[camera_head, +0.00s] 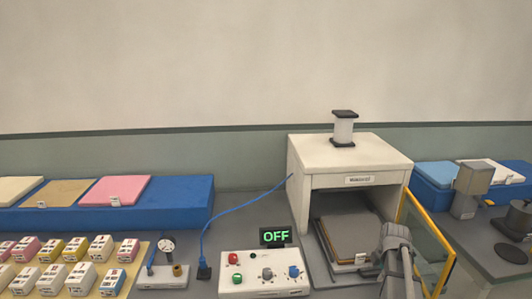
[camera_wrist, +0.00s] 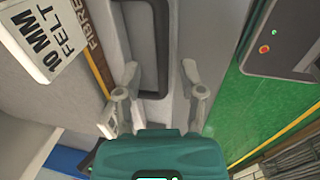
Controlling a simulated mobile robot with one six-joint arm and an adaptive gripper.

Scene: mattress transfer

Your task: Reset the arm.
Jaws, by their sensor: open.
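My arm reaches up from the bottom right in the head view, in front of the open white cabinet (camera_head: 300,170). My gripper (camera_wrist: 164,82) shows in the wrist view with its two fingers spread apart. Nothing is seen between the fingers except a pale surface with a dark, rounded slot behind them. In the head view, stacked brown and grey sheets (camera_head: 345,238) lie inside the cabinet, with a small white label at their front. My arm covers part of their right side. The yellow-framed door (camera_head: 428,238) stands open at the right.
A control box (camera_head: 262,281) with an OFF display (camera_head: 276,236) stands left of the cabinet. A blue platform (camera_head: 185,200) bears cream, brown and pink sheets. Several small labelled boxes fill a tray at lower left. A 10 MM FELT label (camera_wrist: 45,50) shows close in the wrist view.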

